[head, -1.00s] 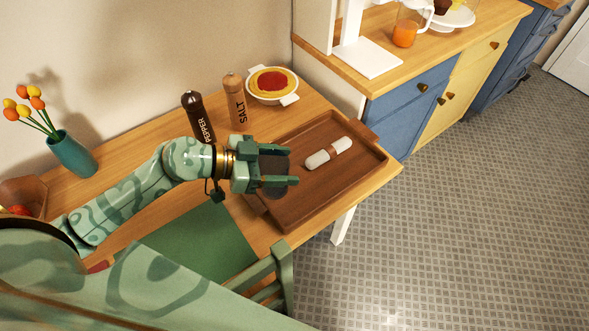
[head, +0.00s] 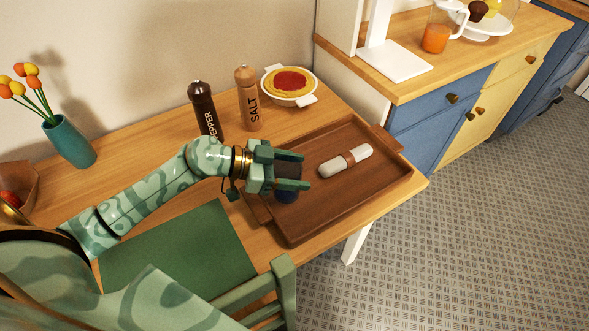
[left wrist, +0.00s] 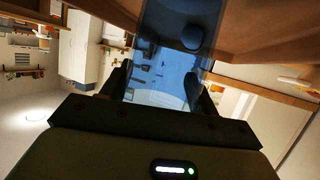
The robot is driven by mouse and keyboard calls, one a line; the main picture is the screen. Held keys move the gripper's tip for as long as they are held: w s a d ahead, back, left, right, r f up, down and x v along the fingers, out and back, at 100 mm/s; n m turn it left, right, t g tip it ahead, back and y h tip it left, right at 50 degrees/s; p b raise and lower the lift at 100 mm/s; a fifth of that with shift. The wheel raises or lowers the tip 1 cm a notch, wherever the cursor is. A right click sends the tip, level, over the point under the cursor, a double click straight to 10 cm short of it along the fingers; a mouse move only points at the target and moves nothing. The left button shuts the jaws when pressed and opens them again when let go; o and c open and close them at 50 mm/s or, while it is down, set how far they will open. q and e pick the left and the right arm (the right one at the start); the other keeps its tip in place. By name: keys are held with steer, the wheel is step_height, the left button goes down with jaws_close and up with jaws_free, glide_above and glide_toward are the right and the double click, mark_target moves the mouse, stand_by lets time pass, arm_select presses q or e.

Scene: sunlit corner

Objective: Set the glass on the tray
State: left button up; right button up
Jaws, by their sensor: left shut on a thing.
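The glass (head: 287,194) is dark blue and see-through. My left gripper (head: 291,171) is shut on it, over the left end of the brown wooden tray (head: 318,208). The fingers hide part of the glass in the head view. In the left wrist view the glass (left wrist: 168,62) stands between the fingers, with brown wood beyond it. I cannot tell whether its base touches the tray. My right gripper is not in view.
A white roll with a brown band (head: 346,160) lies on the tray, right of the glass. A pepper mill (head: 204,108), a salt mill (head: 248,100) and a pie dish (head: 289,84) stand behind. A green mat (head: 180,250) lies in front; the tray's front part is bare.

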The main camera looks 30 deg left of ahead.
arm_select(q)
steer(key=o, duration=1.3)
steer(key=shift+f, duration=0.1)
steer(key=p+v, duration=0.4)
steer(key=v, duration=0.8)
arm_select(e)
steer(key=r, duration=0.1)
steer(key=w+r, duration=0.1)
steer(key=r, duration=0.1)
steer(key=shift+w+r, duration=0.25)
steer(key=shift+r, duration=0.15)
